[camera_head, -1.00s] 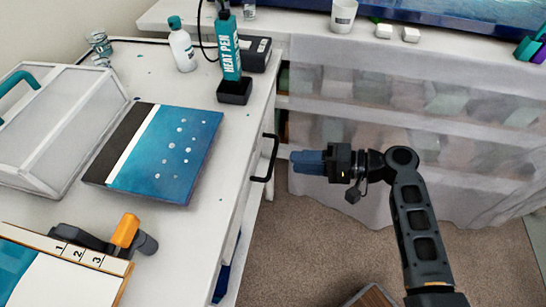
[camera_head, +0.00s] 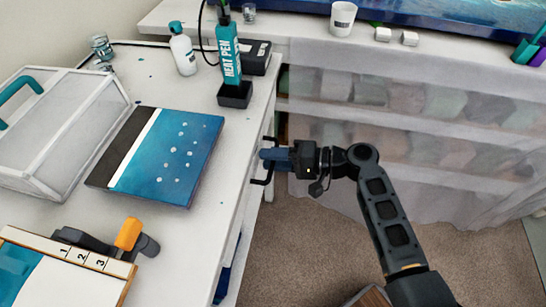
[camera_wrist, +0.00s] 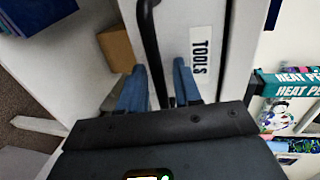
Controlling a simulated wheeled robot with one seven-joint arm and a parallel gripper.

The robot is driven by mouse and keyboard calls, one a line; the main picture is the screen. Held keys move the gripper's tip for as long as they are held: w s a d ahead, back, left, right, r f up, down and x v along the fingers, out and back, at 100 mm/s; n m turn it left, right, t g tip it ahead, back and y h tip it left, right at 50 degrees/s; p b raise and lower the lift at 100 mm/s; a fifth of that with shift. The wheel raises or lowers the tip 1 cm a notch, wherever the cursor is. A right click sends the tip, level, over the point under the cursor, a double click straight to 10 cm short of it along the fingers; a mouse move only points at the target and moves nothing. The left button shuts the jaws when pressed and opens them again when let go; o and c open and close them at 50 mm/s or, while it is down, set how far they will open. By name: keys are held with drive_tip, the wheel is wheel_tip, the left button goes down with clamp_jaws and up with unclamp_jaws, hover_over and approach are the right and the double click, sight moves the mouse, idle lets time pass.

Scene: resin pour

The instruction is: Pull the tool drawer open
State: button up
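The tool drawer is in the side of the white desk; its white front with a "TOOLS" label (camera_wrist: 200,52) shows in the wrist view. Its black bar handle (camera_head: 268,176) sticks out from the desk side, partly hidden by my gripper (camera_head: 268,154). In the wrist view, the handle (camera_wrist: 150,40) runs down between the two blue fingers of my gripper (camera_wrist: 158,86). The fingers are apart, one on each side of the bar, with gaps visible. The drawer looks shut.
On the desk (camera_head: 210,235) are a blue painted panel (camera_head: 165,158), a clear case (camera_head: 60,130), a heat pen box (camera_head: 229,60) and an orange-tipped tool (camera_head: 128,234). A brown box (camera_wrist: 116,48) sits beside the drawer. Carpet (camera_head: 310,240) lies open below my arm.

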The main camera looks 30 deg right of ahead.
drive_tip(key=shift+c, duration=0.2)
clamp_jaws()
idle(0.3)
drive_tip(key=f+v, duration=0.2)
drive_tip(key=v, duration=0.9)
drive_tip(key=f+v, duration=0.2)
drive_tip(key=v, duration=0.9)
drive_tip(key=shift+s+d+f, duration=0.4)
drive_tip(key=shift+s+d, duration=0.15)
drive_tip(key=shift+s, duration=0.1)
drive_tip(key=shift+o, duration=0.2)
unclamp_jaws()
